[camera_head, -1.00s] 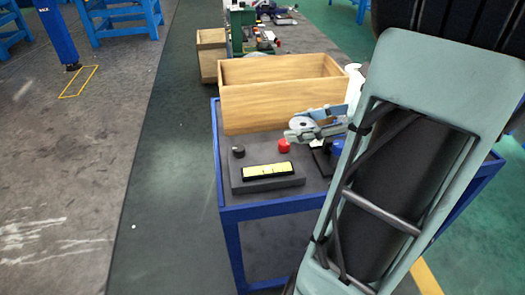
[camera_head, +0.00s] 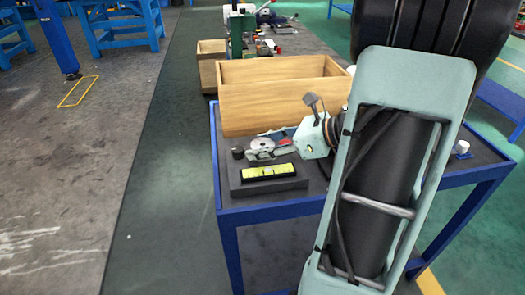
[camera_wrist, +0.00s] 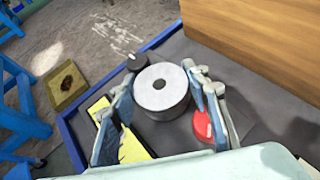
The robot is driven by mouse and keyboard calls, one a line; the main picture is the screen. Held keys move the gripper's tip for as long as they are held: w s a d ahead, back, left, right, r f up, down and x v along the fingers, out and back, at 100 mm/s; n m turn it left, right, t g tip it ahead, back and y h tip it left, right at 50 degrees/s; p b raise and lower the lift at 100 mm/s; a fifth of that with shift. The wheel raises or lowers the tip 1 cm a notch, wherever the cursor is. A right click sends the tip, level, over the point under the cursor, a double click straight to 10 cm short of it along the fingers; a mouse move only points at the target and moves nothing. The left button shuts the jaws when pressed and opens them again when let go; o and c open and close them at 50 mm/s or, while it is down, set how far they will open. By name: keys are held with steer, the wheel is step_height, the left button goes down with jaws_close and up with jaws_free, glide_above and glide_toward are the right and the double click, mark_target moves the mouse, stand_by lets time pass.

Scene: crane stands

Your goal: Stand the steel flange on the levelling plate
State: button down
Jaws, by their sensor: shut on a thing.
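The steel flange is a grey ring-shaped cylinder with a central hole. It shows in the head view (camera_head: 262,144) and, between my fingers, in the wrist view (camera_wrist: 172,98). My gripper (camera_head: 260,152), also in the wrist view (camera_wrist: 160,78), is shut on the flange, one finger on each side, hole facing up. The levelling plate looks to be the dark grey slab (camera_head: 240,189) at the cart's front left. The flange is over its rear part; I cannot tell whether they touch. A black level with a yellow face (camera_head: 267,173) lies at the slab's front.
A black knob (camera_head: 237,153) stands left of the flange. A red knob (camera_wrist: 203,126) is beside my right finger. An open wooden box (camera_head: 270,105) stands behind on the blue-framed cart (camera_head: 265,212). A small white object (camera_head: 462,147) is at the right.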

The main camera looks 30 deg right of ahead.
steer(key=shift+f, duration=0.25)
steer(key=shift+f, duration=0.15)
steer(key=c, duration=1.1)
jaws_free()
steer(key=shift+s+d+r, duration=0.2)
steer(key=shift+r, duration=0.2)
steer(key=p+v, duration=0.3)
steer(key=v, duration=0.8)
steer(key=shift+s+d, duration=0.15)
